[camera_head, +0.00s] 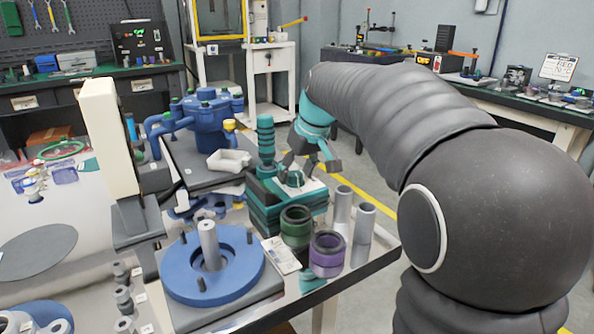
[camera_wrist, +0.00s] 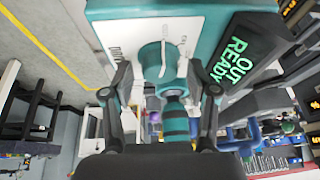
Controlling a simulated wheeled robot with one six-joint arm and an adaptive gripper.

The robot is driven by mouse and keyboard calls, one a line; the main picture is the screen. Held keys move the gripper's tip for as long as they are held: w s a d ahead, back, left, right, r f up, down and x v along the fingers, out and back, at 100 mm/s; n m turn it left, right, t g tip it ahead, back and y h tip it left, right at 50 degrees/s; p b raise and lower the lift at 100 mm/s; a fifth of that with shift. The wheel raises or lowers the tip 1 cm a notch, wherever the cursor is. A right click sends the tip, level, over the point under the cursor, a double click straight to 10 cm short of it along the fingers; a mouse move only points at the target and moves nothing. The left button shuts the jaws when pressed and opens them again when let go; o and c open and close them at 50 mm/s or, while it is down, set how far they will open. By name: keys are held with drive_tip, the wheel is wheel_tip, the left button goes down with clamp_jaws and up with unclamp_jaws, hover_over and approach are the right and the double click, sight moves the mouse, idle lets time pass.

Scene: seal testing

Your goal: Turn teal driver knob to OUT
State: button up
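The teal driver (camera_head: 275,208) stands on the table in the head view, with a ribbed teal column (camera_head: 265,137). Its round teal knob (camera_wrist: 158,62) has a white pointer line and sits on a white plate (camera_wrist: 118,40) in the wrist view. The plate's small lettering is hard to read. A dark display (camera_wrist: 237,55) beside it reads "OUT READY" in green. My gripper (camera_head: 308,160) is over the driver's top. In the wrist view its fingers are apart, one on each side of the knob, with small gaps visible. Contact cannot be told.
Green ring stack (camera_head: 296,226), purple ring stack (camera_head: 327,254) and grey tubes (camera_head: 362,224) stand close in front and right of the driver. The ribbed column stands near my fingers.

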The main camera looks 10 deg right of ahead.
drive_tip(key=v, duration=1.2)
drive_tip(key=shift+w, duration=0.1)
idle(1.1)
